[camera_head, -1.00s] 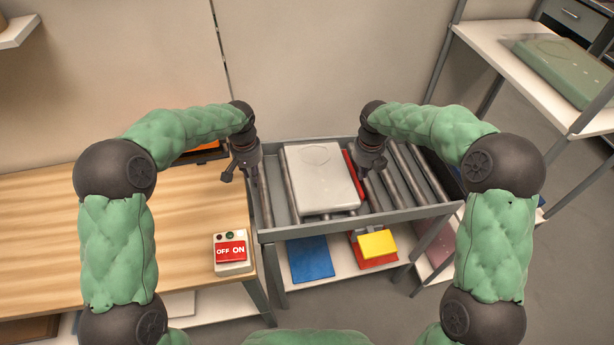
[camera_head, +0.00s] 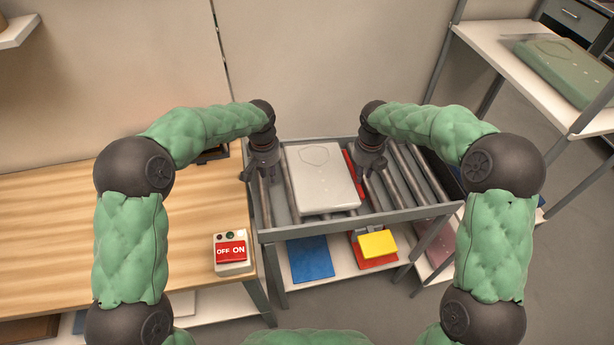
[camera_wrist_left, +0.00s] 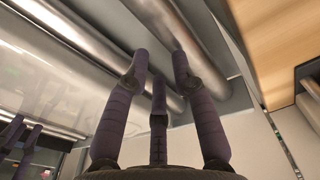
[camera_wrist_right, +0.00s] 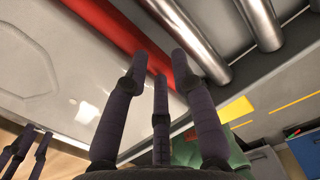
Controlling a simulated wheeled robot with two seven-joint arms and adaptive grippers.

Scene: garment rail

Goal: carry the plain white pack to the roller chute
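The plain white pack (camera_head: 322,180) lies flat on the rollers of the roller chute (camera_head: 415,212), with an embossed outline on its top. My left gripper (camera_head: 262,172) is above the rollers just left of the pack; its fingers are spread and empty in the left wrist view (camera_wrist_left: 160,75). My right gripper (camera_head: 369,168) is at the pack's right side, by the red roller; its fingers are also spread with nothing between them in the right wrist view (camera_wrist_right: 160,75). The pack's embossed top shows there (camera_wrist_right: 55,75). Whether any finger touches the pack is unclear.
A wooden table (camera_head: 120,230) with an on/off switch box (camera_head: 232,252) stands left of the chute. A lower shelf holds a blue pack (camera_head: 310,258) and a yellow one (camera_head: 377,243). A rack with a green pack (camera_head: 570,68) stands at the right. Bare rollers lie right of the white pack.

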